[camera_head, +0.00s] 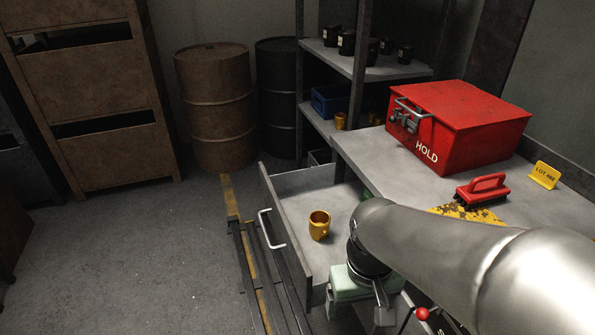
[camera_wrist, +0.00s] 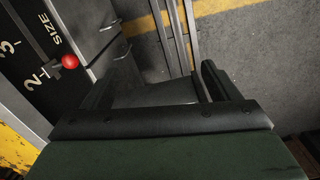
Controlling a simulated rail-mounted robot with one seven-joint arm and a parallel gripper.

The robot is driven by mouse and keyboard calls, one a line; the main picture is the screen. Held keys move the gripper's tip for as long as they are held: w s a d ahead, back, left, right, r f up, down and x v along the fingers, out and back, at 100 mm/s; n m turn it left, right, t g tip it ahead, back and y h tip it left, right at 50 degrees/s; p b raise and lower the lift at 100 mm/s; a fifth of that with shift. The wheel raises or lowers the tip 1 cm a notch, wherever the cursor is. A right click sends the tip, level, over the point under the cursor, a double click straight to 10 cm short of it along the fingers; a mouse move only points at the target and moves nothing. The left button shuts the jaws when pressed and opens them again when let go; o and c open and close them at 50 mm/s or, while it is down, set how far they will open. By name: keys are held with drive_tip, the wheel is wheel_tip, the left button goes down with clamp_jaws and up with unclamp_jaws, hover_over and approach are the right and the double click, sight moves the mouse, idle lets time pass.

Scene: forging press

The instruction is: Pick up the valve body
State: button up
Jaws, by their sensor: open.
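A brass-yellow, hollow, cup-shaped piece (camera_head: 319,225), which looks like the valve body, stands upright in the open grey drawer (camera_head: 290,186). Its round opening faces up. My gripper (camera_head: 347,286) is at the drawer's near right side, below and right of the piece and apart from it. My arm partly covers the gripper in the head view. In the wrist view my gripper (camera_wrist: 158,84) shows two dark fingers spread apart with nothing between them. The yellow piece does not show in that view.
A red HOLD box (camera_head: 460,125), a red-handled brush (camera_head: 482,190) and a yellow lot sign (camera_head: 544,175) are on the bench right of the drawer. A red-knobbed lever (camera_wrist: 70,62) is beside my gripper. Rails (camera_head: 262,285) run along the floor left of the drawer.

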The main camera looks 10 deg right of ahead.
wheel_tip(320, 180, up, 4)
drive_tip(key=w+p, duration=0.1)
drive_tip(key=w, duration=0.1)
drive_tip(key=n, duration=0.7)
hover_over(319, 222)
drive_tip(key=s, duration=0.3)
wheel_tip(319, 222, down, 12)
drive_tip(key=shift+w+r+b, duration=0.1)
drive_tip(key=shift+b, duration=0.3)
drive_tip(key=shift+w+a+f, duration=0.1)
drive_tip(key=shift+f, duration=1.35)
drive_tip(key=shift+a+f, duration=0.1)
drive_tip(key=shift+f, duration=1.3)
drive_tip(key=shift+r, duration=0.1)
drive_tip(key=c, duration=1.3)
